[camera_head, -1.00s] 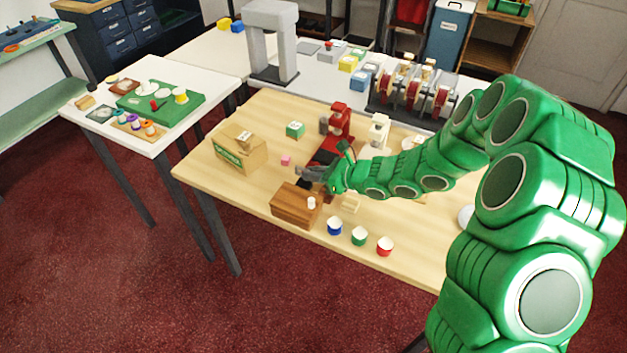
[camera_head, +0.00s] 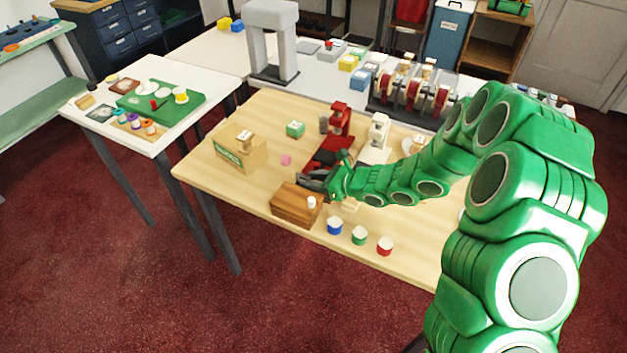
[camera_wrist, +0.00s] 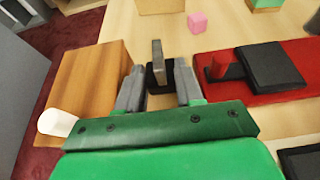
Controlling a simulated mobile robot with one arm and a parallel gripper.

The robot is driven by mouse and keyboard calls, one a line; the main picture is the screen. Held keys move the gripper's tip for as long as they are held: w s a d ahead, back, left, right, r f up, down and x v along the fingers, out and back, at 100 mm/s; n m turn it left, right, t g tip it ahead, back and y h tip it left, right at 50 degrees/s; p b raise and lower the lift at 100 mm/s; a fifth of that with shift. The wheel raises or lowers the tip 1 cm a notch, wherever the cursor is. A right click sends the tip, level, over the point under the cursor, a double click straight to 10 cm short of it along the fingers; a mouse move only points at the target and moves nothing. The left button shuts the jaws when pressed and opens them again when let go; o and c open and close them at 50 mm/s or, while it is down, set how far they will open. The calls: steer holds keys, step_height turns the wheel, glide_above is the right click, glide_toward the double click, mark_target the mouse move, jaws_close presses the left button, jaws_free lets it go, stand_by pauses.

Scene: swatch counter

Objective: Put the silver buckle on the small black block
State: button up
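The silver buckle (camera_wrist: 157,52) shows in the wrist view as a narrow grey upright piece. It stands between my two fingers, at the small black block (camera_wrist: 169,72), and appears to rest on it; the exact contact is hard to see. My gripper (camera_wrist: 160,75) is open, with a gap on each side of the buckle. In the head view my gripper (camera_head: 309,181) is low over the table behind the wooden box, and the buckle and small block cannot be made out clearly there.
A brown wooden box (camera_wrist: 85,80) with a white knob (camera_wrist: 57,122) is close on the left. A red base with a black pad (camera_wrist: 275,75) is close on the right. A pink cube (camera_wrist: 197,22) lies beyond. Blue, green and red cups (camera_head: 385,246) stand near the front edge.

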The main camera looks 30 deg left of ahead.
steer(key=shift+d+r, duration=0.15)
steer(key=shift+r, duration=0.05)
steer(key=v, duration=1.1)
steer(key=shift+d+r, duration=0.2)
steer(key=shift+d, duration=0.15)
steer(key=s+d+r+n+g+h, duration=0.2)
steer(key=s+d+r+n, duration=0.2)
steer(key=s+r+n, duration=0.25)
steer(key=s+d+r+n+g+h, duration=0.1)
steer(key=s+d+r+n+g, duration=0.15)
steer(key=s+r+n, duration=0.4)
steer(key=s+d+r+n+t+h, duration=0.1)
steer(key=s+d+r+h, duration=0.1)
steer(key=s+d, duration=0.4)
steer(key=s+d+r+n+h, duration=0.2)
steer(key=s+d+h, duration=0.3)
steer(key=d, duration=0.7)
steer(key=s+d+r+n+t+h, duration=0.1)
steer(key=s+d+r+n+h, duration=0.1)
steer(key=s+d, duration=0.5)
steer(key=shift+d+r+t+h, duration=0.35)
steer(key=shift+d+h, duration=0.45)
steer(key=shift+d, duration=0.3)
